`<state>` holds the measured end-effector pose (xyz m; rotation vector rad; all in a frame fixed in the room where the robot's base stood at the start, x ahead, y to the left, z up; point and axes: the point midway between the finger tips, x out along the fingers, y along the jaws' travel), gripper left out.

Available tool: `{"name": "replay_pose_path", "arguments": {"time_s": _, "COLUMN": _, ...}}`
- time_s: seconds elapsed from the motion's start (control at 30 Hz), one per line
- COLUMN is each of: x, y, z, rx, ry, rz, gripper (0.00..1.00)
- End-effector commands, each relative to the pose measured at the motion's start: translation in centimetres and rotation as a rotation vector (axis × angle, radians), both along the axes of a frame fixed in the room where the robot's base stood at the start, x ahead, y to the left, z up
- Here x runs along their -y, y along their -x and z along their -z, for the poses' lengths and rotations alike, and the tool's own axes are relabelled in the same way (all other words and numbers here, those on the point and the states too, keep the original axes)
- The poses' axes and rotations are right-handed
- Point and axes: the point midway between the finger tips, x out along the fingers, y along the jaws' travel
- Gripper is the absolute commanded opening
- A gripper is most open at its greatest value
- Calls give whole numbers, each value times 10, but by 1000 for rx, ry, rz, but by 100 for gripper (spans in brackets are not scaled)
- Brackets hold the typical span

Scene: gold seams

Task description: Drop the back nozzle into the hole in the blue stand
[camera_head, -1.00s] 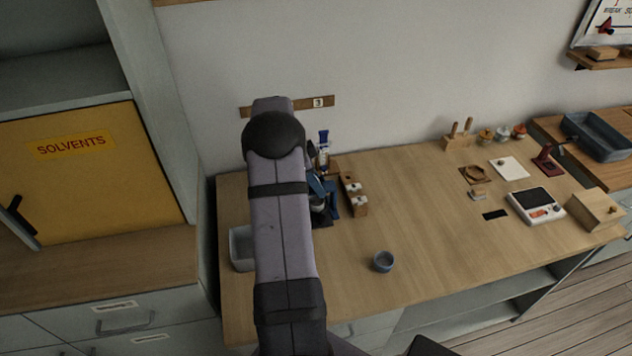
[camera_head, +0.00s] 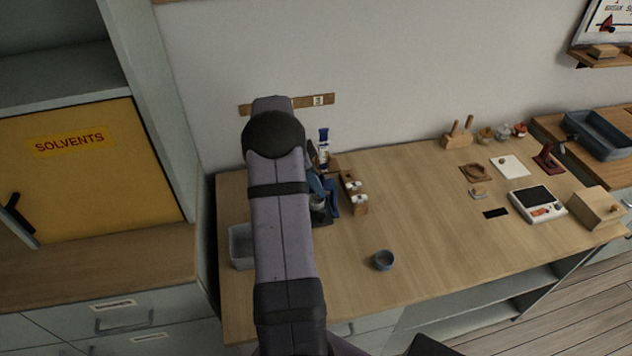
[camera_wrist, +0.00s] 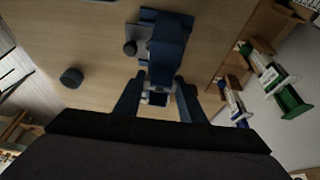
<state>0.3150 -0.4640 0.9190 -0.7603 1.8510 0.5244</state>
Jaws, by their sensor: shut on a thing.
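The blue stand (camera_head: 331,194) is at the back left of the bench, partly hidden behind my arm. In the wrist view the blue stand (camera_wrist: 170,38) is just beyond my fingertips, with a dark base part beside it. My gripper (camera_wrist: 158,97) points at the stand, its two fingers on either side of a small pale piece, which I take to be the nozzle (camera_wrist: 158,98). The gripper is shut on it. The hole in the stand cannot be made out. In the head view my arm hides the fingertips.
A wooden rack (camera_head: 355,194) with white-topped pieces is right of the stand. A grey tray (camera_head: 241,246) lies left of my arm, and a small grey cup (camera_head: 383,260) is at the front. The bench middle is clear.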

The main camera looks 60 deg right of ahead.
Motion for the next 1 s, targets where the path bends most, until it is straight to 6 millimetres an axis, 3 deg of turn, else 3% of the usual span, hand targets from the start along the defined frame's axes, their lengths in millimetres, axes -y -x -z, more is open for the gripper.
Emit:
{"name": "replay_pose_path", "arguments": {"time_s": 0.47, "x": 0, "y": 0, "z": 1, "rx": 1, "ry": 1, "rz": 0, "gripper": 16}}
{"name": "replay_pose_path", "arguments": {"time_s": 0.5, "x": 0, "y": 0, "z": 1, "rx": 1, "ry": 1, "rz": 0, "gripper": 41}}
{"name": "replay_pose_path", "arguments": {"time_s": 0.6, "x": 0, "y": 0, "z": 1, "rx": 1, "ry": 1, "rz": 0, "gripper": 58}}
{"name": "replay_pose_path", "arguments": {"time_s": 1.0, "x": 0, "y": 0, "z": 1, "rx": 0, "ry": 0, "rz": 0, "gripper": 58}}
